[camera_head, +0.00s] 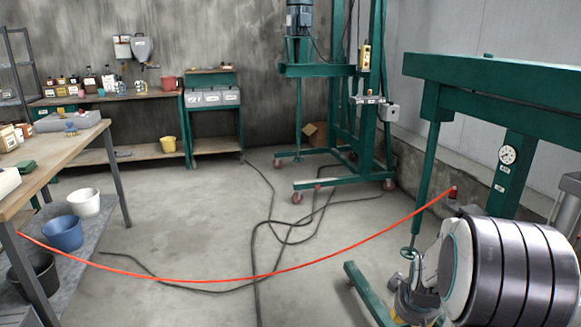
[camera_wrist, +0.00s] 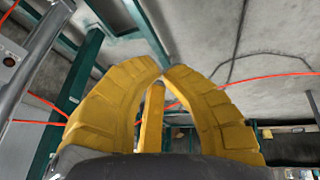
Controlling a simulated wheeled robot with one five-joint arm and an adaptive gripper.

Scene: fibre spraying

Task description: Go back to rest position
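My gripper (camera_wrist: 165,68) has thick yellow fingers. In the wrist view two fingers curve inward and their tips nearly meet, with a third finger behind them. No object shows between the fingers. The gripper looks shut and empty. In the head view my arm fills the lower right corner; a small yellow part shows low beside it, but I cannot make out the fingers there.
Black cables (camera_head: 257,240) lie on the floor. A green wheeled stand (camera_head: 330,70) stands at the back. The middle floor is otherwise clear.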

